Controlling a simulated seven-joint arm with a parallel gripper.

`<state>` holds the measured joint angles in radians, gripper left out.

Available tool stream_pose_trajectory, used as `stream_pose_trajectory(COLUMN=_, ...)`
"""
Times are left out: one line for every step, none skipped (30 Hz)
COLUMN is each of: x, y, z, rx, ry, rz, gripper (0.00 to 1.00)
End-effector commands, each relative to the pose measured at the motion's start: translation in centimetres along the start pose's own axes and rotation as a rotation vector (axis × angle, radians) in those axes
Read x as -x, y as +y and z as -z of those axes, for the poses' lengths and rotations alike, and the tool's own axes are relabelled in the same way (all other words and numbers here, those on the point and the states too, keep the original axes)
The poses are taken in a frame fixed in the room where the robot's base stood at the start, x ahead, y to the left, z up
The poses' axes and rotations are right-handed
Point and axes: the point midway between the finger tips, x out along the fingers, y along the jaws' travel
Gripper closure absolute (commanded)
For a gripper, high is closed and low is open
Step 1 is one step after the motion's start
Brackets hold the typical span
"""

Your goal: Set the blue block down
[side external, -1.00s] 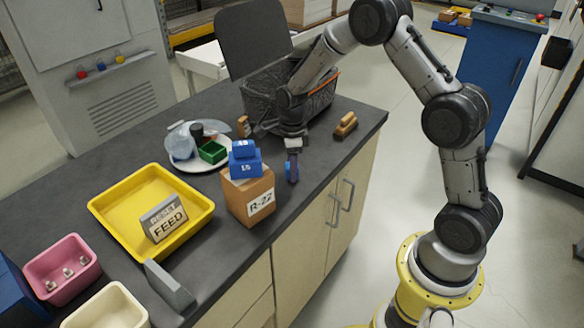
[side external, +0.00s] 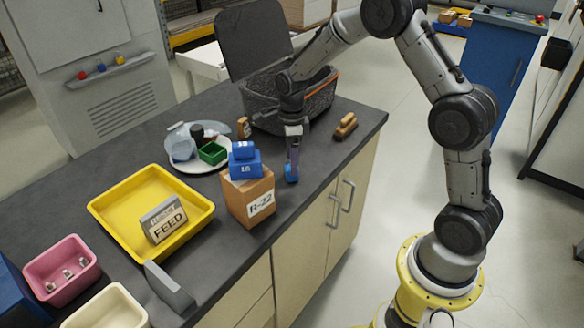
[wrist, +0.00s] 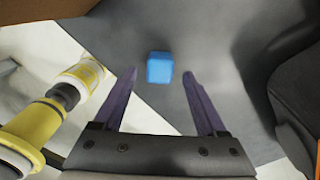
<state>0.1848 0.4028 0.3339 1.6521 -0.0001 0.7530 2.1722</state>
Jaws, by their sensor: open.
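The small blue block (side external: 291,174) rests on the dark counter near its front edge, right of the cardboard box marked R-22. In the wrist view the blue block (wrist: 159,67) lies on the grey surface, centred between the fingertips with clear gaps on both sides. My gripper (side external: 293,164) points down just above the block in the side view. In the wrist view my gripper (wrist: 158,73) is open, its two purple fingers apart and not touching the block.
A wooden-handled brush (side external: 345,125) lies to the right. A plate (side external: 185,164) and yellow tray (side external: 108,205) are left.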

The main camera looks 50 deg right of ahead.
Motion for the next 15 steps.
stream_pose_trajectory(x=1.3, y=-0.1, z=-0.1, rx=0.000, ry=-0.004, rz=0.006, gripper=0.26)
stream_pose_trajectory(x=1.9, y=-0.1, z=-0.1, rx=0.000, ry=-0.004, rz=0.006, gripper=0.26)
stream_pose_trajectory(x=2.8, y=-0.1, z=-0.1, rx=0.000, ry=-0.004, rz=0.006, gripper=0.26)
stream_pose_trajectory(x=3.4, y=-0.1, z=-0.1, rx=0.000, ry=-0.003, rz=0.005, gripper=0.26)
stream_pose_trajectory(x=4.0, y=-0.1, z=-0.1, rx=0.000, ry=-0.004, rz=0.005, gripper=0.26)
stream_pose_trajectory(x=4.7, y=-0.1, z=-0.1, rx=0.000, ry=-0.003, rz=0.004, gripper=0.26)
stream_pose_trajectory(x=5.2, y=-0.1, z=-0.1, rx=0.000, ry=-0.003, rz=0.004, gripper=0.26)
stream_pose_trajectory(x=5.7, y=-0.1, z=0.0, rx=0.000, ry=-0.002, rz=0.004, gripper=0.26)
stream_pose_trajectory(x=6.3, y=-0.1, z=0.0, rx=0.000, ry=-0.003, rz=0.004, gripper=0.26)
stream_pose_trajectory(x=6.6, y=-0.1, z=0.0, rx=0.000, ry=-0.002, rz=0.003, gripper=0.26)
stream_pose_trajectory(x=7.0, y=-0.1, z=-0.1, rx=0.000, ry=-0.002, rz=0.003, gripper=0.26)
stream_pose_trajectory(x=7.3, y=-0.1, z=0.0, rx=0.000, ry=-0.001, rz=0.002, gripper=0.26)
stream_pose_trajectory(x=7.6, y=0.0, z=0.0, rx=0.000, ry=-0.001, rz=0.001, gripper=0.26)
stream_pose_trajectory(x=7.8, y=0.0, z=0.0, rx=0.000, ry=-0.001, rz=0.001, gripper=0.26)
stream_pose_trajectory(x=8.0, y=0.0, z=0.0, rx=0.000, ry=-0.001, rz=0.001, gripper=0.26)
